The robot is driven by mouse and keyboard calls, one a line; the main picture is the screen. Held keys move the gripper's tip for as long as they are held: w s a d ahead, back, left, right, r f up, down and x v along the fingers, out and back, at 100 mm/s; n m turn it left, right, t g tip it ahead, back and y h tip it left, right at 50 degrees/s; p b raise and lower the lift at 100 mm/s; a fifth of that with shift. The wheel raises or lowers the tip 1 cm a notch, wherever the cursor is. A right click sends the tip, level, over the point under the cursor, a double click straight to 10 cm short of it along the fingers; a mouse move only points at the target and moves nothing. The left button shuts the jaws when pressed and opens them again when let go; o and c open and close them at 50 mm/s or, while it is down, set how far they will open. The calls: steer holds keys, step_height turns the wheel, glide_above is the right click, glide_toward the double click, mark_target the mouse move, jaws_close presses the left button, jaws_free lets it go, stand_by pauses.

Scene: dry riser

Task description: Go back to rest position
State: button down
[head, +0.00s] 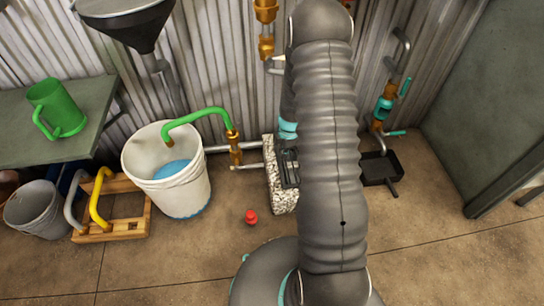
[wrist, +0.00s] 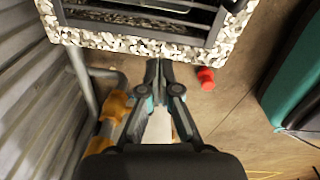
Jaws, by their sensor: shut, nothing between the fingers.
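My arm stands across the middle of the head view, and it hides the fingertips of my gripper there. In the wrist view my gripper (wrist: 158,72) is shut and empty, with its two fingers together. Below it is the speckled stone frame with a dark grate (wrist: 150,42), which also shows beside my arm in the head view (head: 280,190). A small red cap (wrist: 206,78) lies on the floor to the right of the fingers, apart from them. It also shows in the head view (head: 251,216).
A white bucket (head: 190,195) with water stands left, a green hose pipe (head: 200,113) bending over it. A green jug (head: 62,110) sits on a table (head: 20,150). A wooden rack (head: 125,228) and grey bucket (head: 38,208) stand lower left. Brass pipework (head: 235,148) lines the corrugated wall. Front floor is clear.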

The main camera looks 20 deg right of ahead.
steer(key=shift+s+d+r, duration=0.2)
steer(key=shift+d, duration=0.5)
steer(key=s+a+m+g, duration=0.2)
steer(key=s+m, duration=0.4)
steer(key=m, duration=0.2)
steer(key=s+a+r+m+t, duration=0.2)
steer(key=s+r, duration=0.4)
steer(key=r, duration=0.8)
steer(key=s+a+r+m+t+p, duration=0.1)
steer(key=s+a+r+m, duration=0.3)
steer(key=r, duration=1)
steer(key=s+a+r+m+t+p, duration=0.1)
steer(key=s+a+r+m+t, duration=0.2)
steer(key=s+a+r, duration=0.4)
steer(key=shift+s+r+m+t+h, duration=0.35)
steer(key=shift+s+r, duration=0.9)
steer(key=shift+r, duration=2.3)
